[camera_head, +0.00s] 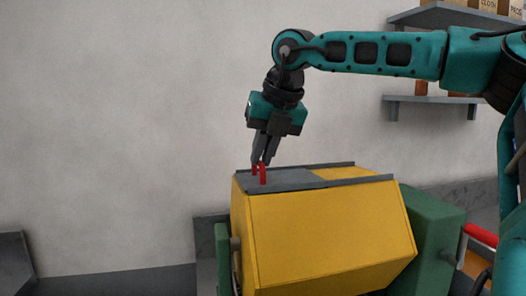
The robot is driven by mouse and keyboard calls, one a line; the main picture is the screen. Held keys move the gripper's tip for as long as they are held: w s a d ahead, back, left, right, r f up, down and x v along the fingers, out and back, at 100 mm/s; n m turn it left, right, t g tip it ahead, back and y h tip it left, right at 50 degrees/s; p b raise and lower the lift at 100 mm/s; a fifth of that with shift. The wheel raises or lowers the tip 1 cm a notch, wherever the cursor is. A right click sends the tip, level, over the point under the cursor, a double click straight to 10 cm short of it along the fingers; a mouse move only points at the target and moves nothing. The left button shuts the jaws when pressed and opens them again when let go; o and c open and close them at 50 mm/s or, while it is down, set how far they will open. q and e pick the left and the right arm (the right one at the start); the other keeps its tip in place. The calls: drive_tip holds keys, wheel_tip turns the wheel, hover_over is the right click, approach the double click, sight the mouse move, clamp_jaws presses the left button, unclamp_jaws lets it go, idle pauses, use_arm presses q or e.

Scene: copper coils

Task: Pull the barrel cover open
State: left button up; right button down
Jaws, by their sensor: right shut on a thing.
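The yellow barrel (330,235) has flat sides and sits between green supports. Its grey cover (290,180) lies on the top face between two dark rails. Part of the top to the right of the cover shows yellow. A red handle (263,175) stands up at the cover's left end. My right gripper (262,163) points down from above and is shut on the red handle. The fingertips hide the handle's upper part. My left gripper is not in view.
A green housing (430,230) stands right of the barrel, with a red-ended bar (480,235) further right. Wall shelves (445,15) with boxes are at the upper right. A dark grey surface (15,265) is at the lower left. The space left of the barrel is clear.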

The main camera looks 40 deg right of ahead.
drive_tip(key=s+d, duration=0.2)
drive_tip(key=d, duration=0.1)
drive_tip(key=s+d, duration=0.2)
drive_tip(key=d, duration=0.2)
drive_tip(key=s+d+b, duration=0.1)
drive_tip(key=s+d, duration=0.1)
drive_tip(key=d, duration=0.2)
drive_tip(key=shift+s+d, duration=0.15)
drive_tip(key=shift+d, duration=0.1)
drive_tip(key=c, duration=1.2)
unclamp_jaws()
drive_tip(key=shift+o, duration=0.2)
drive_tip(key=v, duration=1.3)
drive_tip(key=shift+p, duration=0.45)
drive_tip(key=shift+f, duration=0.1)
